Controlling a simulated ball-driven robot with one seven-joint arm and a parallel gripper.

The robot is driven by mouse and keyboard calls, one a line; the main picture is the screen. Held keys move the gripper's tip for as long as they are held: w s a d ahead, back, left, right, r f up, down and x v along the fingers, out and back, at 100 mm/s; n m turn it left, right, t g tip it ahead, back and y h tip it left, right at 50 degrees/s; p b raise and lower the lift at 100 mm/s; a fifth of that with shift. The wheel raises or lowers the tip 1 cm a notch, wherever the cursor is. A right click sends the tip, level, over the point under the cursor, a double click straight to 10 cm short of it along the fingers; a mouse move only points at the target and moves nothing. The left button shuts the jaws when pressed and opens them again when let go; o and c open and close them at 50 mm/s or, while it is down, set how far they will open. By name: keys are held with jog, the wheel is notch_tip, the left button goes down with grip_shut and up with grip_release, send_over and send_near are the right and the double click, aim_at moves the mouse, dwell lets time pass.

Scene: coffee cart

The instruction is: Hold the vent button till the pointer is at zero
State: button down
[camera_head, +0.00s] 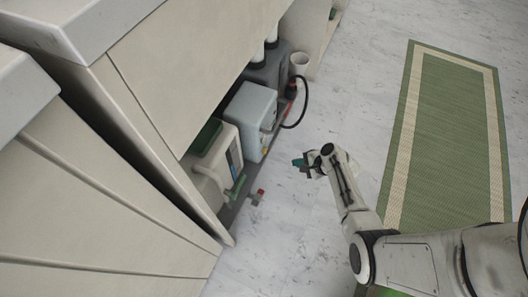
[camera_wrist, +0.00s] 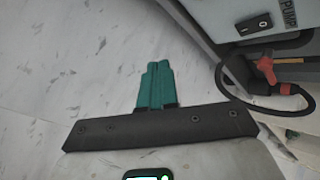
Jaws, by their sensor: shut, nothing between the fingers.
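I cannot make out the vent button or a gauge with a pointer in either view. In the head view my gripper (camera_head: 300,163) is low over the pale floor, to the right of the cart's lower shelf and apart from the machines there. In the wrist view its teal fingers (camera_wrist: 155,85) are together, with nothing between them. A box with a black rocker switch (camera_wrist: 254,26) and the word PUMP shows at the upper right of the wrist view. Near it are a red handle (camera_wrist: 267,68) and a black hose (camera_wrist: 287,115).
A black hose (camera_head: 305,98) bulges out over the floor. A red-tipped fitting (camera_head: 260,193) sticks out nearby. A green mat (camera_head: 447,130) lies right.

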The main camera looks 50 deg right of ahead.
jog(key=shift+w, duration=0.15)
jog(key=w+a+b, duration=0.1)
jog(key=w+a, duration=0.2)
jog(key=w, duration=0.5)
dwell(0.3)
jog(key=shift+w, duration=0.1)
dwell(1.9)
jog(key=shift+w+a, duration=0.15)
jog(key=shift+w, duration=0.15)
jog(key=shift+w+a+r, duration=0.1)
jog(key=shift+w+a, duration=0.1)
jog(key=shift+w, duration=0.25)
dwell(2.1)
jog(key=shift+s, duration=0.1)
jog(key=shift+s+d, duration=0.35)
jog(key=shift+s, duration=0.4)
jog(key=shift+s, duration=0.1)
jog(key=shift+s+d+p, duration=0.2)
jog(key=shift+s+d, duration=0.1)
jog(key=shift+s, duration=0.45)
jog(key=shift+s+d+p, duration=0.15)
jog(key=shift+s+d, duration=0.1)
jog(key=shift+s, duration=0.55)
jog(key=shift+s+d+p, duration=0.2)
jog(key=shift+s+d, duration=0.1)
jog(key=shift+s, duration=0.45)
